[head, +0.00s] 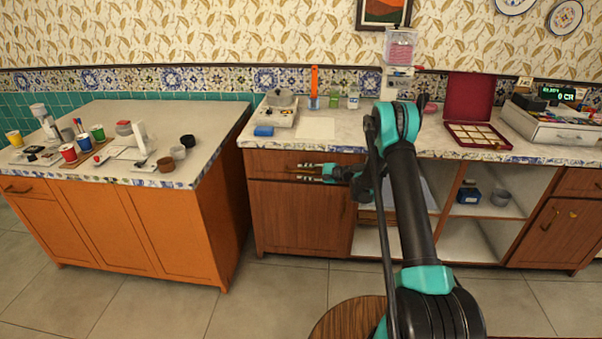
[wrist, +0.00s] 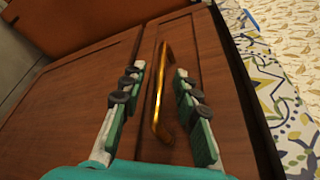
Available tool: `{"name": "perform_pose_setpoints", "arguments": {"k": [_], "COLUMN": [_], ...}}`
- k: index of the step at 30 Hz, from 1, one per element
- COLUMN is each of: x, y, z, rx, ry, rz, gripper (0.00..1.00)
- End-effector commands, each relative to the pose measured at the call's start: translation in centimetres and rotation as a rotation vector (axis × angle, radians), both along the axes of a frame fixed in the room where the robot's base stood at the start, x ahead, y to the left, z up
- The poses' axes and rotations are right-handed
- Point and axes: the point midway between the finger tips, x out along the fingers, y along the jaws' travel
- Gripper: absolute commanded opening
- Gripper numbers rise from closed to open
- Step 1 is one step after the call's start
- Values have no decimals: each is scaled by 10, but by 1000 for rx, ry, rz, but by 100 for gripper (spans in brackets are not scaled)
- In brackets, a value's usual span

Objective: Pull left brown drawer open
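The left brown drawer (head: 270,160) is the narrow wooden front under the left end of the far counter, above a brown door (head: 290,215). It looks shut. In the wrist view, the drawer front (wrist: 205,60) fills the middle right, with a long brass handle (wrist: 159,92) on it. My gripper (head: 300,172) is at the drawer front in the head view. In the wrist view, my gripper (wrist: 160,70) is open, with one finger on each side of the handle. The fingers look apart from the handle. My gripper and arm partly hide the drawer's right part in the head view.
The marble countertop (head: 350,128) overhangs just above the drawer and holds several items. Open shelves (head: 485,190) lie right of my arm. An orange counter (head: 130,230) stands at the left. The tiled floor (head: 275,290) before the drawer is clear; a round wooden top (head: 340,318) is at the bottom.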

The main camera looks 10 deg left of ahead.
Motion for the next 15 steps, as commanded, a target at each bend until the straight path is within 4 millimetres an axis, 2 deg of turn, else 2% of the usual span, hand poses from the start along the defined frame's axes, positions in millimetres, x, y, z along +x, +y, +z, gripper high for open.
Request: {"name": "perform_pose_setpoints", "arguments": {"k": [6, 15], "x": [5, 5], "y": [14, 15], "z": [-3, -4], "rx": [0, -1], "ry": [0, 0], "rz": [0, -1], "gripper": [31, 30]}}
